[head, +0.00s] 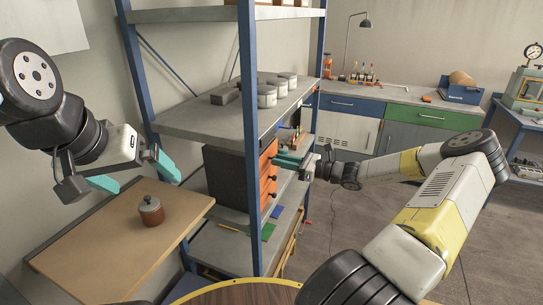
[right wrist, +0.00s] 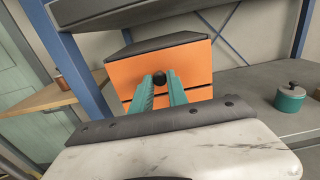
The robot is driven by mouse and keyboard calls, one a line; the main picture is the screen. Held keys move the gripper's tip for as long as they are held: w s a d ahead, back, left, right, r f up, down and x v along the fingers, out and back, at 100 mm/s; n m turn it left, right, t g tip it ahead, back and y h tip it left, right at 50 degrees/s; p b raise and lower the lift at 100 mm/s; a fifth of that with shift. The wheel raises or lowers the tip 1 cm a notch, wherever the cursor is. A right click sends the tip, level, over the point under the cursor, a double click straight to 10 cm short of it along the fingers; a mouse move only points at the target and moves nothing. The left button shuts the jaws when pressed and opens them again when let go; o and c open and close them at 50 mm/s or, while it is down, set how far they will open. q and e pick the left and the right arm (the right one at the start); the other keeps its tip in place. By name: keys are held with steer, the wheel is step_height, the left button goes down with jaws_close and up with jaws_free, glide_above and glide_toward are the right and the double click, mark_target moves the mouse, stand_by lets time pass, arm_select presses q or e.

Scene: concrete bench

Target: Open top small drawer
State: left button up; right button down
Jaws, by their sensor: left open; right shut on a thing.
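A small dark grey cabinet (head: 226,178) with orange drawer fronts (head: 264,188) and black knobs stands on the middle level of the shelf rack. In the right wrist view the orange front of its top drawer (right wrist: 195,68) faces me, with a round black knob (right wrist: 160,78) near its middle. My right gripper (head: 278,159) is at the top drawer; its teal fingers (right wrist: 162,85) are shut on the knob. The drawer looks level with the cabinet front, and I see no clear gap. My left gripper (head: 136,172) is open and empty, above the wooden table at the left.
A blue rack post (head: 250,120) stands close to the cabinet and partly hides it. A lidded pot (head: 151,211) sits on the wooden table (head: 95,245). Several pale tins (head: 267,96) stand on the shelf above. Another lidded pot (right wrist: 289,98) shows in the right wrist view.

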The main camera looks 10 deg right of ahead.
steer(key=shift+d, duration=0.1)
stand_by(0.3)
steer(key=v, duration=1.3)
steer(key=shift+s+d, duration=0.1)
steer(key=c, duration=1.3)
jaws_free()
steer(key=v, duration=0.7)
steer(key=shift+s+d, duration=0.25)
steer(key=shift+d, duration=0.05)
